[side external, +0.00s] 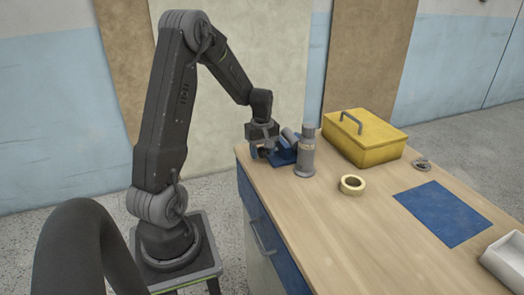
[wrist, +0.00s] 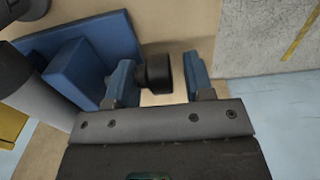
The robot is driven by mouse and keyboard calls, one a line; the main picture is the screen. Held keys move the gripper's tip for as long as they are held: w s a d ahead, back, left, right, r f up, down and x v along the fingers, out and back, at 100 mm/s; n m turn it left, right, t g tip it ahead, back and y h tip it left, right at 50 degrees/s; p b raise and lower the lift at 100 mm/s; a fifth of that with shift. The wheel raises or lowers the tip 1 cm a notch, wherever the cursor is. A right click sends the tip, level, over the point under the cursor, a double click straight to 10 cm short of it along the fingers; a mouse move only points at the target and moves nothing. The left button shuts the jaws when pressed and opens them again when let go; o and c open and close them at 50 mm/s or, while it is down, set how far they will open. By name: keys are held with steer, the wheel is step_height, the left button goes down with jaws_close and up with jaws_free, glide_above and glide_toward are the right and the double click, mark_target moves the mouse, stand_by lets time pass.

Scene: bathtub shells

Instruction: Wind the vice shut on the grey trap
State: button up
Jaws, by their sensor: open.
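The blue vice (side external: 283,157) stands near the bench's left end. In the wrist view the vice (wrist: 88,62) is at upper left. A grey cylinder, apparently the trap (side external: 291,137), leans at the vice; it also shows in the wrist view (wrist: 35,100), beside a blue jaw. Whether the jaw touches it I cannot tell. My gripper (side external: 261,150) is at the vice's left side. In the wrist view my open gripper (wrist: 162,80) has its blue fingers either side of a dark round knob (wrist: 156,72). The knob is close to the left finger, with a gap to the right one.
An upright grey flanged cylinder (side external: 305,156) stands close beside the vice. A yellow toolbox (side external: 364,140) is behind to the right. A tape roll (side external: 352,185), metal ring (side external: 421,164), blue mat (side external: 442,213) and white tray (side external: 508,258) lie rightward. The bench's front is clear.

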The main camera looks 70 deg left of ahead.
steer(key=shift+c, duration=0.5)
steer(key=shift+s, duration=0.1)
steer(key=c, duration=0.6)
steer(key=shift+c, duration=0.2)
steer(key=shift+s+d+y, duration=0.1)
steer(key=shift+y, duration=1.4)
steer(key=o, duration=0.7)
steer(key=shift+o, duration=0.2)
